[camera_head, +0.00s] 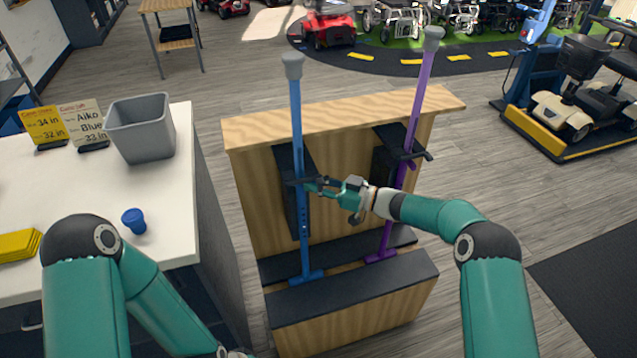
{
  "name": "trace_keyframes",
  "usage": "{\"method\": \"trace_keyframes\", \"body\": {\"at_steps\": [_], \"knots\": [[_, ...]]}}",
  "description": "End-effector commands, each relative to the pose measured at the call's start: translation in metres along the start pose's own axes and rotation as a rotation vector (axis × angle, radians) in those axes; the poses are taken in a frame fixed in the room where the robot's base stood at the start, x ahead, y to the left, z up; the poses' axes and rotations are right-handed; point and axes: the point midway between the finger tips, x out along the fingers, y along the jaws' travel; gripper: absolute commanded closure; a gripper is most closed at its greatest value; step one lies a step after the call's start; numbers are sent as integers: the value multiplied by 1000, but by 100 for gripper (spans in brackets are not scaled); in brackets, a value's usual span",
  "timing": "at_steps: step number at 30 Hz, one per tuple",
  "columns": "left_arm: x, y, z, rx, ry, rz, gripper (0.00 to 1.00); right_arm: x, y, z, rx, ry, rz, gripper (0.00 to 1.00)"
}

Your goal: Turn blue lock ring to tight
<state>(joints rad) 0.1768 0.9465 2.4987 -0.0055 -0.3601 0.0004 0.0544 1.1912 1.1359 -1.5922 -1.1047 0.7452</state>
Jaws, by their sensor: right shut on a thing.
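A blue cane (297,130) with a grey cap (293,66) stands upright in a wooden stand (345,122). Its lower shaft has a row of holes and ends in a blue foot. My right gripper (312,185) reaches in from the right and is shut on the blue lock ring, partway up the cane. The fingers cover most of the ring, so its turn position cannot be read. My left arm comes in at the lower left. Only its wrist shows at the bottom edge, and its gripper is out of the picture.
A purple cane (421,98) stands in the same stand, right behind my right wrist. Dark holders back both canes. A white table (180,200) at left carries a grey bin (142,128), signs, a blue knob-like piece (134,221) and yellow pads (18,245). Scooters stand behind.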

Motion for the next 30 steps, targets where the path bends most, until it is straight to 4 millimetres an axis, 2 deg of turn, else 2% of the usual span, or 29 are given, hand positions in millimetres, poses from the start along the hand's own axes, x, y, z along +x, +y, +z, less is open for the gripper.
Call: {"method": "trace_keyframes", "body": {"at_steps": [30], "knots": [[6, -2, 0, 0, 0, 0, 60, 4, 0, -5, -7, 5, 72, 100]]}}
